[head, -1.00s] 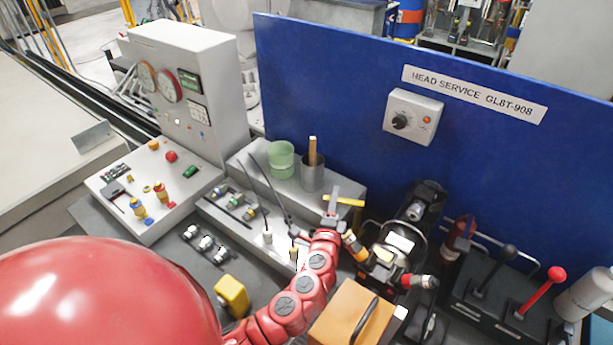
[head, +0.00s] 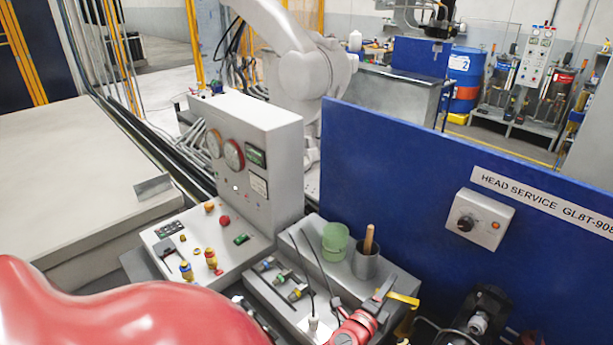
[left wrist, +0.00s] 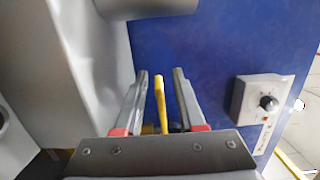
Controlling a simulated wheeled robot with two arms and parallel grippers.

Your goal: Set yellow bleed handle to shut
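The yellow bleed handle (head: 404,299) is a slim yellow bar beside the fingers of my left gripper (head: 383,292), near the blue panel. In the left wrist view, the yellow handle (left wrist: 160,100) stands nearly upright between the two grey fingers of the left gripper (left wrist: 160,80). A gap shows on each side of the handle, so the gripper is open around it. The handle's lower end and mount are hidden behind the gripper body. My right gripper is out of view.
The blue panel (head: 390,170) with a grey knob box (head: 480,219) stands behind. A control box (head: 250,150) with gauges stands further left.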

